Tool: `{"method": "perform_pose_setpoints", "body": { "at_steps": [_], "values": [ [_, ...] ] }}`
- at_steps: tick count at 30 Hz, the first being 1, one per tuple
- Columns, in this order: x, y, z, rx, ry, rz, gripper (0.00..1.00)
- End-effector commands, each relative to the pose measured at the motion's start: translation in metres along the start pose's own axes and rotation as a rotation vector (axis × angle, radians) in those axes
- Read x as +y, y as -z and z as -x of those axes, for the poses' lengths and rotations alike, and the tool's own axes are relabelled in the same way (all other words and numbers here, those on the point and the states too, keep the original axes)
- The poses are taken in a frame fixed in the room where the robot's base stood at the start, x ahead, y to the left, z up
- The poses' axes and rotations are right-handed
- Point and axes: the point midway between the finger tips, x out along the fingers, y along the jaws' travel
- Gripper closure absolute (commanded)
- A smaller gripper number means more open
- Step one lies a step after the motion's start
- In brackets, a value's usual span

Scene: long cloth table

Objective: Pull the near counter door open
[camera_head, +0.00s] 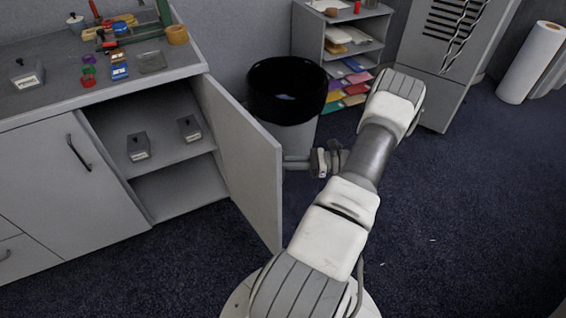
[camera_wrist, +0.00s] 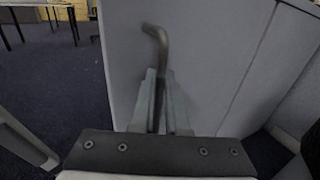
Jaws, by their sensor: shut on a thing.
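The near counter door (camera_head: 243,155) stands wide open, swung out from the grey counter (camera_head: 100,100). Its outer face (camera_wrist: 220,50) fills the middle of the wrist view. My gripper (camera_head: 300,162) is on the outer side of the door, at the door's free edge in the head view. In the wrist view my gripper (camera_wrist: 160,85) is shut on the dark bar handle (camera_wrist: 156,38), whose bent upper end sticks out above the fingers. The handle is hidden behind the door in the head view.
The open cabinet shows a shelf (camera_head: 165,160) with two small grey boxes. A black-topped bin (camera_head: 287,90) stands close behind the door. Another closed door (camera_head: 50,165) is at the left. Dark carpet (camera_head: 470,230) is clear at the right.

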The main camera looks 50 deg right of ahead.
Motion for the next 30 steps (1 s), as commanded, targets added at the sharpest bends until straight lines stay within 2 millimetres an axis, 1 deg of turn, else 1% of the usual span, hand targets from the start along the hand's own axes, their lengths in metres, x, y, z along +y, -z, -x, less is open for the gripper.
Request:
{"method": "perform_pose_setpoints", "body": {
  "at_steps": [1,6,7,8,9,16,19,23,26,30],
  "values": [
    [0.003,0.002,0.003,0.005,-0.002,-0.005,1.0],
    [0.003,0.002,0.003,0.006,-0.002,-0.005,1.0],
    [0.003,0.002,0.003,0.006,-0.002,-0.005,0.82],
    [0.003,0.002,0.003,0.006,-0.002,-0.005,0.77],
    [0.002,0.002,0.002,0.005,-0.002,-0.005,0.76],
    [0.001,0.001,0.002,0.003,0.0,-0.002,0.76],
    [0.0,0.001,0.007,0.003,0.001,-0.001,0.76],
    [0.0,0.0,0.027,0.004,0.004,0.0,0.76],
    [0.0,0.0,0.049,0.004,0.004,0.0,0.76],
    [0.001,0.001,0.085,0.004,0.004,-0.001,0.76]
  ]
}}
